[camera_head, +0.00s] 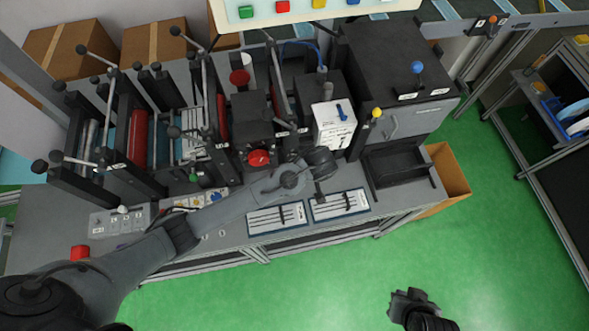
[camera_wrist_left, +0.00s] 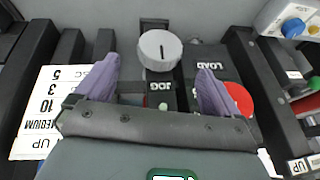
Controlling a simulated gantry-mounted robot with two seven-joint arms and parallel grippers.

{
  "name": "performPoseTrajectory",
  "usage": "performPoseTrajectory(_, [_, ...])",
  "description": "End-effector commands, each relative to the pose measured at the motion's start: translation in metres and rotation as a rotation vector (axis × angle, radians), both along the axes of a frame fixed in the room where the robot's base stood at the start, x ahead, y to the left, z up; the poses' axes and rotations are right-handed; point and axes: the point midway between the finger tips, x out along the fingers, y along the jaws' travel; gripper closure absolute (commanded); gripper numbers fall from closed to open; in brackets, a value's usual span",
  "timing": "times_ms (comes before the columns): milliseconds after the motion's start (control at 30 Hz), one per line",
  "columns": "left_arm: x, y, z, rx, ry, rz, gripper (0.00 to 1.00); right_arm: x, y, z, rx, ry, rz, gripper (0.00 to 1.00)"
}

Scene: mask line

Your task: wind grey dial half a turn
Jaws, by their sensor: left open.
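The grey dial (camera_wrist_left: 160,50) is a round light-grey knob with a short dark line on its face, upright in the left wrist view, near a JOG label. My left gripper (camera_wrist_left: 158,68) is open, its two purple fingers apart on either side of the dial. I cannot tell whether either finger touches it; a gap shows on both sides. In the head view my left wrist (camera_head: 318,165) is over the front of the machine and hides the dial. My right gripper (camera_head: 410,298) hangs over the green floor at bottom right, away from the machine; its fingers are unclear.
A red knob (camera_wrist_left: 238,98) is close to my gripper's right finger in the left wrist view; it also shows in the head view (camera_head: 258,158). A white label card (camera_wrist_left: 40,112) is on the left. Two slotted plates (camera_head: 276,217) lie at the bench front. The floor (camera_head: 330,285) is clear.

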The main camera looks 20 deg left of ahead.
Motion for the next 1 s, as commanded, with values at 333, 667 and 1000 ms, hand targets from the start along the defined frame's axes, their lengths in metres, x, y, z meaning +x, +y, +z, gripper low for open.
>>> performPoseTrajectory(333, [0.012,0.02,-0.051,0.001,0.004,0.002,0.04,-0.002,0.003,0.004,0.01,0.004,-0.003,1.0])
performPoseTrajectory(667, [0.019,0.03,-0.081,0.0,0.002,0.001,0.04,-0.002,0.004,0.004,0.015,0.005,-0.006,1.0])
performPoseTrajectory(1000, [0.02,0.031,-0.084,-0.001,0.002,0.0,0.04,-0.002,0.004,0.004,0.013,0.005,-0.004,1.0])
